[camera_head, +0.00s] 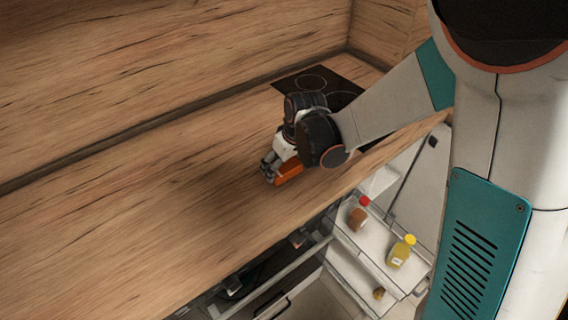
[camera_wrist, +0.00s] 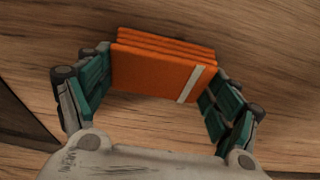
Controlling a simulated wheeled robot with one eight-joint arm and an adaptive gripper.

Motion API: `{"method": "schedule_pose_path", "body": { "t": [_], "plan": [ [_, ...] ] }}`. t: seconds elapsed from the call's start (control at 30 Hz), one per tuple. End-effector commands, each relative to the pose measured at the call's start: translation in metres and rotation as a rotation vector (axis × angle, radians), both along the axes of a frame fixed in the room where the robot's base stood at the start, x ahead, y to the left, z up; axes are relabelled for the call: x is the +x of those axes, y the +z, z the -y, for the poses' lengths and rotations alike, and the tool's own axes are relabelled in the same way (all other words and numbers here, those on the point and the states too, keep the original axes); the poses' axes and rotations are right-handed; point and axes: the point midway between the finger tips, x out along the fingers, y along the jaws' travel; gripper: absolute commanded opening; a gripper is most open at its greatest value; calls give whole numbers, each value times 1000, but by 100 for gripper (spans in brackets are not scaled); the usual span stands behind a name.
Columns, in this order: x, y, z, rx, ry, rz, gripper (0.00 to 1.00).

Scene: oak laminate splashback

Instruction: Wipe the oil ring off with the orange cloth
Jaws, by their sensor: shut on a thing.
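The orange cloth (camera_wrist: 150,72) is a folded stack with a pale stripe near its right end. My gripper (camera_wrist: 163,82) is shut on it, with one teal-padded finger at each end. In the head view the cloth (camera_head: 289,171) shows low at the wooden counter, under my gripper (camera_head: 278,169). I cannot tell whether it touches the surface. No oil ring can be made out on the counter in either view; it may be hidden by the cloth or the arm.
The wooden counter (camera_head: 150,220) is clear to the left. A black hob (camera_head: 343,88) lies behind my gripper. Below the counter's front edge, an open door shelf holds a yellow bottle (camera_head: 400,252) and a brown, red-capped jar (camera_head: 358,215). A wooden splashback (camera_head: 180,60) rises behind.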

Motion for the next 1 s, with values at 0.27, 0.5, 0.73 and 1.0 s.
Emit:
{"method": "schedule_pose_path", "body": {
  "t": [0.27, 0.5, 0.73, 1.0],
  "plan": [
    [-8, 1, 6, 0, 0, 0, 64],
    [-20, 2, 13, 0, -1, 0, 64],
    [-23, 2, 15, 0, 0, 0, 64],
    [-13, 0, 9, 0, 1, 0, 64]
  ]
}}
